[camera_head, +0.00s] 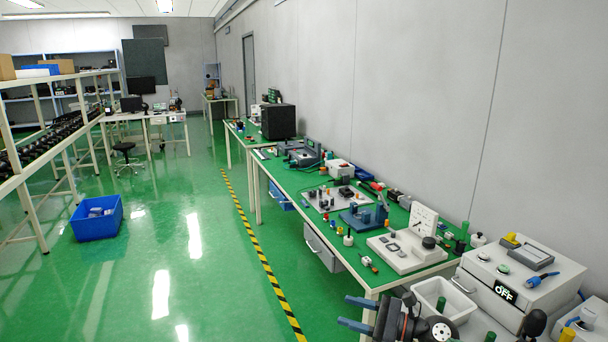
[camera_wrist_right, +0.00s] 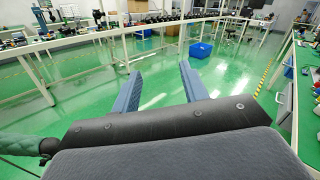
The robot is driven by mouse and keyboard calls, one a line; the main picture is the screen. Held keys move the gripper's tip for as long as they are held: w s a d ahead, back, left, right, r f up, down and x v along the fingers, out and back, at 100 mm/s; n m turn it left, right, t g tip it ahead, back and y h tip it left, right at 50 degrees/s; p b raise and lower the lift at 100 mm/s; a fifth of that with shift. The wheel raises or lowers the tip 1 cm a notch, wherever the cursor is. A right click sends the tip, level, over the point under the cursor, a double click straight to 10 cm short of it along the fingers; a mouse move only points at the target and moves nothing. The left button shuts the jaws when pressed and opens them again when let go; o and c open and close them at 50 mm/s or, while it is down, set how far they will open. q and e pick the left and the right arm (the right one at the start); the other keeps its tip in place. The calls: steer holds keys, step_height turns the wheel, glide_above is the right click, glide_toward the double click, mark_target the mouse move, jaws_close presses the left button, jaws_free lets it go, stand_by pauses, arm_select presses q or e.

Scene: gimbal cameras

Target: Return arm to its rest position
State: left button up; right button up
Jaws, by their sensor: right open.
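My right gripper (camera_head: 357,312) shows at the bottom of the head view, right of centre. Its two blue fingers point left and stand apart, with nothing between them. In the right wrist view the same open gripper (camera_wrist_right: 160,88) points out over the bare green floor. The gripper is beside the near end of the green-topped workbench (camera_head: 327,257), and I cannot tell its exact distance from the edge. My left gripper is in neither view.
A white machine marked OFF (camera_head: 519,282) and a white bin (camera_head: 443,300) stand close on the right. A device with a dial (camera_head: 407,243) sits on the bench. A blue crate (camera_head: 97,218) is on the floor at left. The aisle floor is clear.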

steer(key=s+d+f+m+t+h, duration=0.1)
steer(key=d+m+t+h, duration=0.45)
steer(key=m, duration=0.95)
steer(key=s+d+f+m+t+h, duration=0.1)
steer(key=s+d+m+t+h, duration=0.15)
steer(key=m+t+h, duration=0.95)
steer(key=s+d+f+m+g, duration=0.4)
steer(key=s+f+m+g, duration=0.4)
steer(key=f+m+g, duration=0.55)
steer(key=s+a+f+m+g, duration=0.1)
steer(key=s+f+m+g, duration=0.35)
steer(key=s, duration=0.65)
steer(key=s+a+f+m+g, duration=0.1)
steer(key=s+f+m+g, duration=0.3)
steer(key=s, duration=0.6)
steer(key=s+a+f, duration=0.2)
steer(key=f, duration=1.6)
steer(key=s+a+f+m+g+y, duration=0.1)
steer(key=s+a+f, duration=0.1)
steer(key=f, duration=1.7)
steer(key=shift+s+f, duration=0.3)
steer(key=shift+s, duration=0.15)
steer(key=shift+g, duration=0.25)
